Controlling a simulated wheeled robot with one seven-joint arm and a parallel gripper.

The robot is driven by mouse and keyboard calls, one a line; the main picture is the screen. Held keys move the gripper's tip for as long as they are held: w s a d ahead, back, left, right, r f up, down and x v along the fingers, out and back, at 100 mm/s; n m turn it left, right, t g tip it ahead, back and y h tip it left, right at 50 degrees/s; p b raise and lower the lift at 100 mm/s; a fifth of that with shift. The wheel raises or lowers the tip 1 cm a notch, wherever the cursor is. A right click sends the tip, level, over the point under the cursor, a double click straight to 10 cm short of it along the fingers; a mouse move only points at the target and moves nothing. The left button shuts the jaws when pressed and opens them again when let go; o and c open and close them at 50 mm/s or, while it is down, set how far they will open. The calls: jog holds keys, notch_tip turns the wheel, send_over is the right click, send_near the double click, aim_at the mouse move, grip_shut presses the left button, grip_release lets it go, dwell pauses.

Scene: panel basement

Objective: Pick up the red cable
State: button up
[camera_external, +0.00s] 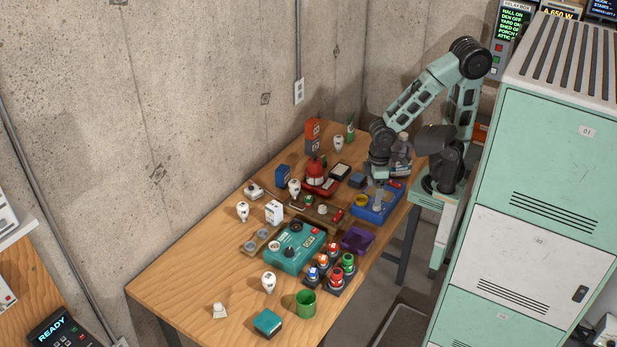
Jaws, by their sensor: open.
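My gripper (378,188) points down over the blue tray (374,217) at the right side of the wooden table. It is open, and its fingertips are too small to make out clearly. I cannot pick out a red cable with certainty. A small red piece (395,184) shows at the tray's back right, close beside my gripper. Another small red piece (338,215) lies at the right end of the wooden tray (322,220). Whether either is the cable, I cannot tell. A yellow ring-shaped thing (361,199) lies in the blue tray, left of my gripper.
A teal box with knobs (296,246), a purple tray (357,240), several coloured knobs (335,277) and a green cup (306,304) stand nearer. The table's front left (185,285) is clear.

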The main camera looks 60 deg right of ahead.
jog(key=shift+s, duration=0.3)
jog(key=c, duration=0.9)
jog(key=shift+w, duration=0.1)
